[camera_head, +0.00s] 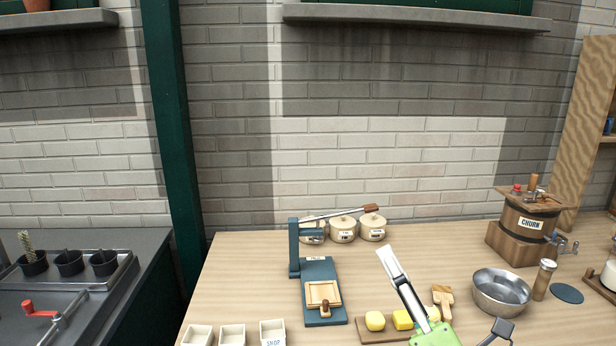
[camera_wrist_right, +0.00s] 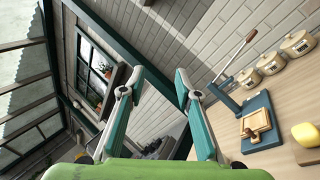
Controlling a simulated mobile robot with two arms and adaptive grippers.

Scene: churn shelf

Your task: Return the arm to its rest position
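My right gripper (camera_head: 445,288) shows at the bottom of the head view, over the front of the wooden table. Its green body is cut off by the lower edge. Its two fingers stand wide apart with nothing between them. In the right wrist view the gripper (camera_wrist_right: 159,82) is also open and empty, with teal finger pads; wall, window and table lie beyond it, tilted. My left gripper is in neither view.
The wooden table (camera_head: 250,275) bears a blue press (camera_head: 318,270), yellow lumps on a board (camera_head: 375,321), a metal bowl (camera_head: 501,292), a churn (camera_head: 530,222), lidded pots (camera_head: 343,229) and white boxes (camera_head: 232,335). A dark counter (camera_head: 140,255) stands left.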

